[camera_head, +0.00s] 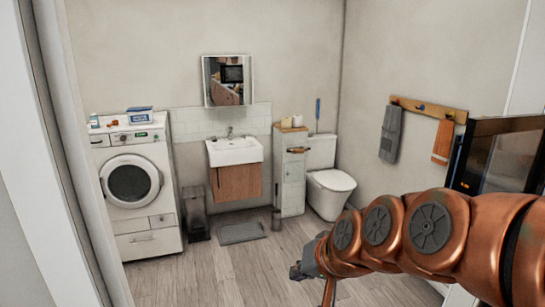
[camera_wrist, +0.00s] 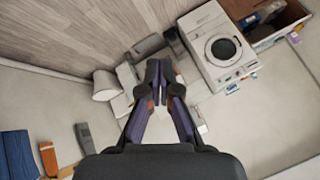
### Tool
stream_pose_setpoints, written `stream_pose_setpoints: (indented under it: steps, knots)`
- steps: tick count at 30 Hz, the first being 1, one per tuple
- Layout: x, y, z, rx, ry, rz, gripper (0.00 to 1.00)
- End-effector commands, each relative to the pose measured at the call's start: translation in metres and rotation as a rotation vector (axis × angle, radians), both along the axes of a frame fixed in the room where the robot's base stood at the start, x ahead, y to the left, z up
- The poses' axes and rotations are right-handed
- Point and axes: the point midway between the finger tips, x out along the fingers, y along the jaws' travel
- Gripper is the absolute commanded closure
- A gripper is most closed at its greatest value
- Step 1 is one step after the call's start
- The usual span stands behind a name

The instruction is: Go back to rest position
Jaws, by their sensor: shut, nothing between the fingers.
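My gripper (camera_head: 303,270) shows at the lower middle of the head view, at the end of my copper-coloured arm, which reaches in from the right edge. In the wrist view my gripper (camera_wrist: 157,75) has its two dark fingers together at the tips, with nothing between them. It is in the air and touches nothing that I can see. The wrist view is turned over, with the floor at the top.
A washing machine (camera_head: 131,182), sink cabinet (camera_head: 235,181), bin (camera_head: 195,213), narrow cabinet (camera_head: 291,183) and toilet (camera_head: 331,190) line the back wall. Towels hang from a wooden rack (camera_head: 429,109) on the right. A dark-framed appliance (camera_head: 500,155) stands near my arm. The middle floor is clear.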

Motion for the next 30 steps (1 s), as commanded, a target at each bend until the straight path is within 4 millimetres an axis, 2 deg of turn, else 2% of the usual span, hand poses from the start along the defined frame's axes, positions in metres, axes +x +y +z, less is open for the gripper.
stream_pose_setpoints:
  steps: [1,6,12,15,18,21,30]
  knots:
    - [-0.023,-0.011,-0.015,-0.048,0.058,0.019,1.00]
    - [-0.107,-0.052,-0.064,-0.208,0.292,0.074,1.00]
    - [-0.198,-0.100,-0.094,-0.344,0.544,0.097,1.00]
    - [-0.231,-0.116,-0.100,-0.384,0.636,0.098,1.00]
    - [-0.250,-0.125,-0.102,-0.404,0.692,0.098,1.00]
    - [-0.257,-0.128,-0.103,-0.413,0.712,0.098,1.00]
    - [-0.257,-0.128,-0.103,-0.413,0.714,0.099,1.00]
